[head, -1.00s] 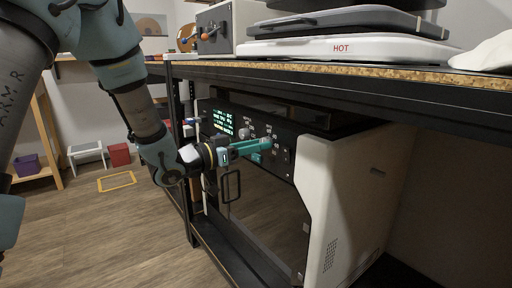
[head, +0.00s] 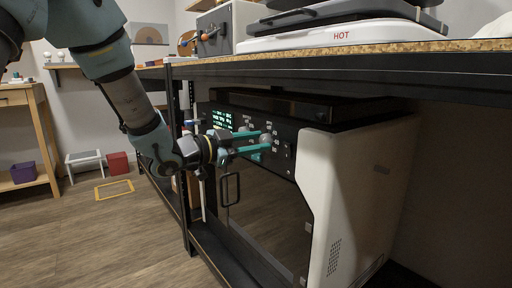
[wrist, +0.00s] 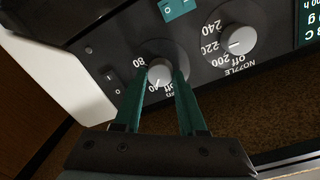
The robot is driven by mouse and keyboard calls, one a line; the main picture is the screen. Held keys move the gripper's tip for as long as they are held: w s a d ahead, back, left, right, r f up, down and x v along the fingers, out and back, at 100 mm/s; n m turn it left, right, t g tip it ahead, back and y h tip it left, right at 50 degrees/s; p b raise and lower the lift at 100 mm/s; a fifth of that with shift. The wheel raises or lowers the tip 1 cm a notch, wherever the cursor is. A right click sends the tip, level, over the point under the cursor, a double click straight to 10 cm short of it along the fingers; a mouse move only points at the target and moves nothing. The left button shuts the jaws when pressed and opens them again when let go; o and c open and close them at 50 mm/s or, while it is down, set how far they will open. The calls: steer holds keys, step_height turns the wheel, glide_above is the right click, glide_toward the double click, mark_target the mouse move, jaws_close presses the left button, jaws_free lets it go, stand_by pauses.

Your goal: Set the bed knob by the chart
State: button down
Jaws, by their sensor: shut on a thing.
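The bed knob (wrist: 160,72) is a round grey dial on a black panel, with 40, 80 and Off marked around it. My gripper (wrist: 161,76) has one teal finger on each side of the knob and is shut on it. Its pointer setting is hard to read. In the head view my gripper (head: 266,142) reaches the panel from the left, at the bed knob (head: 266,138).
The nozzle knob (wrist: 237,40) sits beside the bed knob, marked 200 to 240. A rocker switch (wrist: 113,78) is on the other side. The floor at left is open.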

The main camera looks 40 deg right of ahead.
stand_by(0.3)
steer(key=shift+c, duration=2.4)
jaws_free()
steer(key=a+p, duration=0.1)
steer(key=a, duration=1)
steer(key=shift+w+r+p, duration=0.15)
steer(key=shift+w+p, duration=0.25)
steer(key=shift+w, duration=0.05)
steer(key=shift+d, duration=0.1)
